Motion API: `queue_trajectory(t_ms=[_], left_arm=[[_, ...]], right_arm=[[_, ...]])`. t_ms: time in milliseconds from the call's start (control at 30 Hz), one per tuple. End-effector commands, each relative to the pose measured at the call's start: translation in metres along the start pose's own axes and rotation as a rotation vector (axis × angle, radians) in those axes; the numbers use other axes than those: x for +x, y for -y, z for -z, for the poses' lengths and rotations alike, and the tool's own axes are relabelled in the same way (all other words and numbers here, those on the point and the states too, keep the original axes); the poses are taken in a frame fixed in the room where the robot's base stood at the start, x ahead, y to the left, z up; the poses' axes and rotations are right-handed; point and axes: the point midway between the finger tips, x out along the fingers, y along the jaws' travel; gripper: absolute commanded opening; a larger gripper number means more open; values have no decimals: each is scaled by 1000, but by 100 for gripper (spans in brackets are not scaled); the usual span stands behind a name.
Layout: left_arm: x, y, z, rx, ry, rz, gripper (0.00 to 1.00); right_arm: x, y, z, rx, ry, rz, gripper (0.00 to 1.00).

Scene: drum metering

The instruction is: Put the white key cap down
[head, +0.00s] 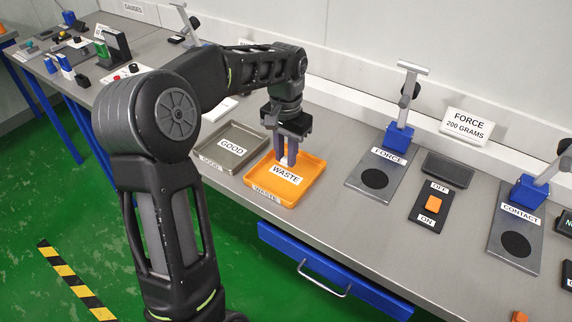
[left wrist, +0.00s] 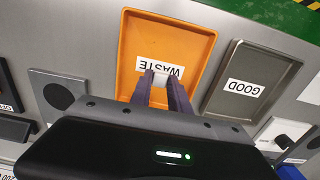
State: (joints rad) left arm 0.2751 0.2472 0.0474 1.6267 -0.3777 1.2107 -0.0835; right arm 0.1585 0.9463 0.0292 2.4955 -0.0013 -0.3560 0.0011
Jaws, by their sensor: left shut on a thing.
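My left gripper (head: 287,161) points down over the orange WASTE tray (head: 312,166). It is shut on the white key cap (left wrist: 160,78), which shows between the fingertips in the left wrist view. The cap is beside the WASTE label (left wrist: 160,66) of the tray (left wrist: 185,34); I cannot tell whether it touches the tray floor. In the head view the fingers mostly hide the cap. The orange tray looks otherwise empty. My right gripper is not in view.
The empty grey GOOD tray (head: 243,163) stands left of the orange tray. The FORCE stand (head: 399,136), a switch with an orange rocker (head: 433,204) and the CONTACT stand (head: 528,191) are to the right. A blue drawer (head: 330,262) is under the bench edge.

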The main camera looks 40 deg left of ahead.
Motion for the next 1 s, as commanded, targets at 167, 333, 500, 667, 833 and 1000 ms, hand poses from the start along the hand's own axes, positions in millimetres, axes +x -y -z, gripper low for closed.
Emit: queue_trajectory(t_ms=[167,333,500,667,833,1000], left_arm=[[2,0,0,0,-1,0,0],[5,0,0,0,0,0,0],[26,0,-1,-1,3,-1,0],[39,0,0,1,0,0,0],[39,0,0,0,-1,0,0],[43,0,0,0,-1,0,0]], right_arm=[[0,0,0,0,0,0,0],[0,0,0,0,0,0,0],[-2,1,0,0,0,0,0],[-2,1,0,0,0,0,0],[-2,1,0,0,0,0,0],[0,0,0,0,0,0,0]])
